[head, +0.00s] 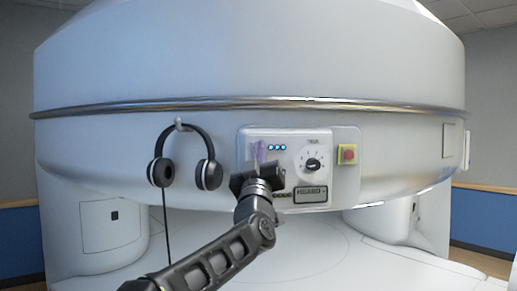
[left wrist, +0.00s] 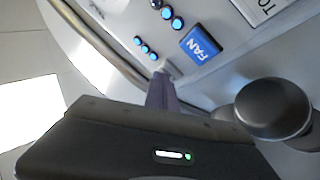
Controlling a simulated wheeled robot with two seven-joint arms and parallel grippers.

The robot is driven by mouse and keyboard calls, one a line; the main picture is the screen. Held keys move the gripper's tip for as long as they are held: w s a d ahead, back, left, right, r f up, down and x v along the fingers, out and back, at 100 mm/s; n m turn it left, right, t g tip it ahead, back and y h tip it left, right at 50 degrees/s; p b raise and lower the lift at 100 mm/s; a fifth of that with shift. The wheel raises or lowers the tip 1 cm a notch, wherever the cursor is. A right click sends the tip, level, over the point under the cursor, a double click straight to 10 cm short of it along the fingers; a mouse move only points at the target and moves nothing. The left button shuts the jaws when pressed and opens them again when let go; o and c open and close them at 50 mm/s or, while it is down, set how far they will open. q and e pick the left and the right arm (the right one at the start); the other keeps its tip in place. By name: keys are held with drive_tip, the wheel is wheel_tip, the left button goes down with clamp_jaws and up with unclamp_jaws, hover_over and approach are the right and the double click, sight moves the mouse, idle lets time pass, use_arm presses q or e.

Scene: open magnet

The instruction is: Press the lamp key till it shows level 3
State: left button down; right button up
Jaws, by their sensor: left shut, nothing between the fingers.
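The control panel (head: 291,135) is on the front of the large white scanner. Three blue lights (head: 277,147) glow on it in a row. In the left wrist view a row of three lit blue lights (left wrist: 145,48) lies close by the fingertips. My left gripper (head: 258,152) is shut and empty, its purple-grey fingers pointing at the panel's left part. In the left wrist view the fingertips (left wrist: 163,75) meet or nearly meet the panel at the end of that row; the lamp key there is mostly hidden, and contact is unclear. My right gripper is not in view.
A blue FAN key (left wrist: 202,46) sits beside the fingers with its own row of lights (left wrist: 167,12). A black dial knob (head: 312,164) and a red button on yellow (head: 347,154) are to the right. Headphones (head: 185,172) hang on a hook left of the panel.

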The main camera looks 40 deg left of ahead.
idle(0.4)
use_arm(q)
drive_tip(key=shift+s+d+b, duration=0.45)
drive_tip(key=shift+s+d, duration=0.1)
drive_tip(key=shift+d, duration=0.05)
drive_tip(key=s+d, duration=0.1)
drive_tip(key=d, duration=0.1)
drive_tip(key=s+d+b, duration=0.1)
drive_tip(key=s, duration=0.1)
drive_tip(key=shift+s+d, duration=0.2)
drive_tip(key=shift+d, duration=0.15)
idle(0.7)
